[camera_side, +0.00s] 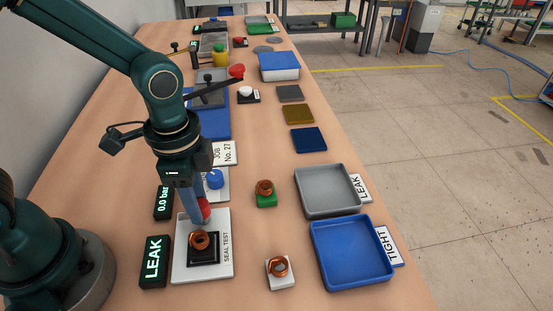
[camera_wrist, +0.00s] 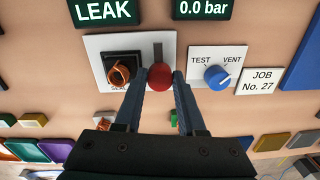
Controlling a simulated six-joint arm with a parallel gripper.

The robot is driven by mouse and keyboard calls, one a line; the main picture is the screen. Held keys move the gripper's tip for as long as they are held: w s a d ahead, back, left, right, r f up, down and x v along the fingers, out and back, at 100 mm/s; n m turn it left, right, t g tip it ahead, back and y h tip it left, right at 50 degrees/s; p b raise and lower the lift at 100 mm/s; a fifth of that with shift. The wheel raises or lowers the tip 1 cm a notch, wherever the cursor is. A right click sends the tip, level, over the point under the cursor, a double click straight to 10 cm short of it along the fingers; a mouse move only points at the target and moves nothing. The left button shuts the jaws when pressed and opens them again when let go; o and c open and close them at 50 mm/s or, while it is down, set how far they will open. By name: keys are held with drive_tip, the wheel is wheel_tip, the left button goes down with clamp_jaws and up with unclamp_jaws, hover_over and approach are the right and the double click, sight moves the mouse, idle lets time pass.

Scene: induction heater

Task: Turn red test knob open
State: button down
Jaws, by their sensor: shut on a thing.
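The red test knob (camera_wrist: 160,77) sits on the white seal test plate (camera_wrist: 97,43) between my gripper's fingers. My gripper (camera_wrist: 161,83) is shut on the red knob, one finger on each side. In the side view the red knob (camera_side: 205,211) is partly hidden behind my gripper (camera_side: 201,218). A copper coil part (camera_side: 199,240) sits on a black block (camera_side: 214,253) on the same plate. The LEAK display (camera_side: 153,262) and the 0.0 bar display (camera_side: 163,202) stand to the left.
A blue TEST/VENT knob (camera_wrist: 217,77) is close to the right of my fingers in the wrist view. A grey tray (camera_side: 327,211) and a blue tray (camera_side: 350,279) lie to the right. Copper parts stand on a green block (camera_side: 267,201) and a white block (camera_side: 280,282).

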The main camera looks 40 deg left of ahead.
drive_tip(key=shift+m, duration=0.3)
drive_tip(key=c, duration=0.5)
unclamp_jaws()
drive_tip(key=shift+r, duration=0.15)
drive_tip(key=shift+r, duration=2.45)
